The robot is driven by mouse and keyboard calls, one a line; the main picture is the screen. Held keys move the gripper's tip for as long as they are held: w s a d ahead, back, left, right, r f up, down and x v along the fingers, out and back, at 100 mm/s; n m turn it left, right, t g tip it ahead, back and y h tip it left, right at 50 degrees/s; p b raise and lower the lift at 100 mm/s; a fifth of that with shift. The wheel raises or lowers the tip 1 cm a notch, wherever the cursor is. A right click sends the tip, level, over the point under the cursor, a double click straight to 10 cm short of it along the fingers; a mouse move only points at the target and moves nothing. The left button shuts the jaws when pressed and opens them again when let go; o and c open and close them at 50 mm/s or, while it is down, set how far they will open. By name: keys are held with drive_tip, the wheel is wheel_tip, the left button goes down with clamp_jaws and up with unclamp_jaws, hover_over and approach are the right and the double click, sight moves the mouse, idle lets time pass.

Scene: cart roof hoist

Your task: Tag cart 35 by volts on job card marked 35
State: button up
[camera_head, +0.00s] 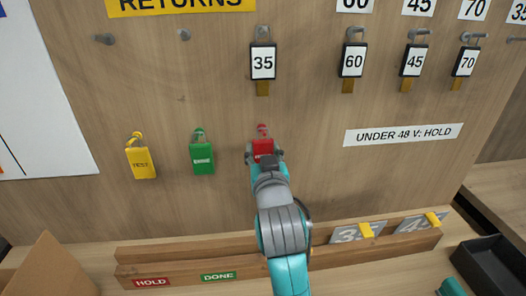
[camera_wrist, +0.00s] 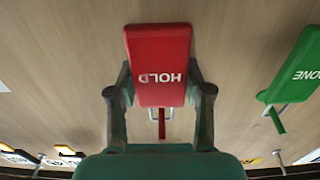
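The red HOLD tag (camera_head: 263,148) is at a red peg on the wooden board. My gripper (camera_wrist: 158,80) is around it from below, with one finger against each side edge; it looks shut on the tag. In the wrist view the red HOLD tag (camera_wrist: 157,50) appears upside down, its peg behind it. A green tag (camera_head: 202,158) and a yellow TEST tag (camera_head: 141,162) hang to the left. A grey job card (camera_head: 343,235) starting with 3 stands in the lower rail, partly covered by a yellow piece. A sign (camera_head: 403,135) reads UNDER 48 V: HOLD.
Black fobs marked 35 (camera_head: 263,62), 60 (camera_head: 353,60), 45 (camera_head: 414,61) and 70 (camera_head: 465,62) hang above. The wooden rail (camera_head: 190,270) has HOLD and DONE labels at left. A second card (camera_head: 408,226) stands at right. A black tray (camera_head: 490,265) is at lower right.

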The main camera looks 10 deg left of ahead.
sight(263, 146)
drive_tip(key=c, duration=0.7)
drive_tip(key=shift+c, duration=0.2)
drive_tip(key=shift+r, duration=0.35)
drive_tip(key=shift+s, duration=0.1)
drive_tip(key=shift+s+d+r, duration=0.2)
drive_tip(key=shift+s+d, duration=0.05)
drive_tip(key=shift+s, duration=0.5)
drive_tip(key=shift+s+d+r, duration=0.2)
drive_tip(key=shift+s, duration=0.5)
drive_tip(key=shift+s+d+r, duration=0.2)
drive_tip(key=shift+s+d, duration=0.05)
drive_tip(key=shift+s, duration=0.5)
drive_tip(key=shift+v, duration=2.5)
